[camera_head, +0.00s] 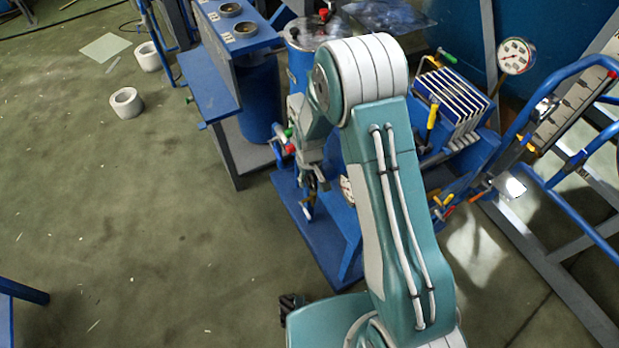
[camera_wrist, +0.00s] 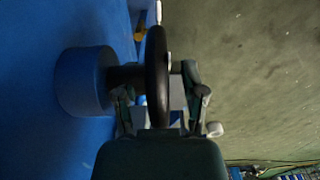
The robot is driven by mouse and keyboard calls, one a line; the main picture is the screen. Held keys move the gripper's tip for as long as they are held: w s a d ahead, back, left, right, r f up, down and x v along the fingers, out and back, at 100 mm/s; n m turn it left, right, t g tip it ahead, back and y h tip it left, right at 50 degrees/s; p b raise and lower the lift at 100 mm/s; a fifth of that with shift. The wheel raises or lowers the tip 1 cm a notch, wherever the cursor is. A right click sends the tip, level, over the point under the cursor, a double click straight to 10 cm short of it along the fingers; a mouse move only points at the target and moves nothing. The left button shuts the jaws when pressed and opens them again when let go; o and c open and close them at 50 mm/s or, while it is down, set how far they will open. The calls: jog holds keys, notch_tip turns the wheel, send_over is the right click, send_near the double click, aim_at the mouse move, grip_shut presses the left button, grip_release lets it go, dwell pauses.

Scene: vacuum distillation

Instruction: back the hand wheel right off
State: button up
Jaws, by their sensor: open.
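The hand wheel (camera_wrist: 156,50) is dark and stands nearly edge-on in the wrist view, with a light knob or handle end at its top. A short dark stem joins it to a round blue boss (camera_wrist: 84,80) on its left. My gripper (camera_wrist: 158,92) is open, with one finger on each side of the wheel rim. I cannot tell whether either finger touches the rim. In the head view my gripper (camera_head: 312,182) is low beside the blue machine (camera_head: 318,228), and my arm hides much of it. I cannot make out the wheel there.
A blue bench (camera_head: 212,85) stands left of the machine. A plate stack (camera_head: 455,105), a pressure gauge (camera_head: 516,56) and blue rails (camera_head: 570,70) are on the right. White rings (camera_head: 126,103) lie on the floor. The green floor at left is mostly clear.

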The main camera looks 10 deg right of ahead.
grip_shut()
jog(key=shift+g+h, duration=0.6)
jog(key=shift+g, duration=0.9)
grip_release()
